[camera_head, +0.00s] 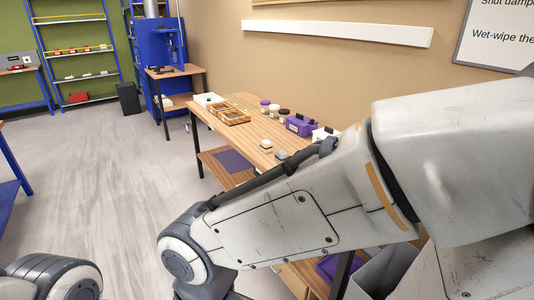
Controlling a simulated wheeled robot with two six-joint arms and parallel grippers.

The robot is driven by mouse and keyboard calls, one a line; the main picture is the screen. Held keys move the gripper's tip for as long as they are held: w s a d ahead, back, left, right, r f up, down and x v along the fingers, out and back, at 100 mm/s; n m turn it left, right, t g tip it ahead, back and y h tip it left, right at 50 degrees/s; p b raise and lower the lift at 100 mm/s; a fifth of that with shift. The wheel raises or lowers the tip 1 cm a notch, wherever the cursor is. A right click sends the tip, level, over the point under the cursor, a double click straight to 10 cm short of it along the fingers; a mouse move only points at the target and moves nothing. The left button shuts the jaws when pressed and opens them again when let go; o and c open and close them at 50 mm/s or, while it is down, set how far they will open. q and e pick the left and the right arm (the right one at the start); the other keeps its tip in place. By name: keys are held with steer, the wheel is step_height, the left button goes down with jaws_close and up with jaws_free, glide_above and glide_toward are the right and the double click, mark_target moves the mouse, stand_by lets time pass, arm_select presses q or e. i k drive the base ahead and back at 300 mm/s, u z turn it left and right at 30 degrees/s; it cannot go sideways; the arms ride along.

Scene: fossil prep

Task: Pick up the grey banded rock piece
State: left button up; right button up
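I cannot make out a grey banded rock piece for sure. A small grey item (282,155) lies near the front edge of the wooden table (245,134), just above my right arm in the picture; it is too small to show any bands. A small cream and dark item (266,144) lies beside it. My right arm crosses the view from the right and hides the near part of the table. Part of my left arm shows at the bottom left. Neither gripper is in view.
On the table are a wooden sorting tray (231,118), several small jars (274,110), a purple container (300,125) and a white box (208,99). A blue machine (159,45) stands behind. A grey bin (384,272) is at lower right. The floor at left is clear.

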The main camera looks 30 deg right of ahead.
mark_target(280, 156)
steer(key=k, duration=0.35)
steer(key=u, duration=0.4)
steer(key=i, duration=2.1)
steer(key=z, duration=0.65)
steer(key=i, duration=0.85)
steer(key=z, duration=1.45)
steer(key=i, duration=0.65)
steer(key=z, duration=0.55)
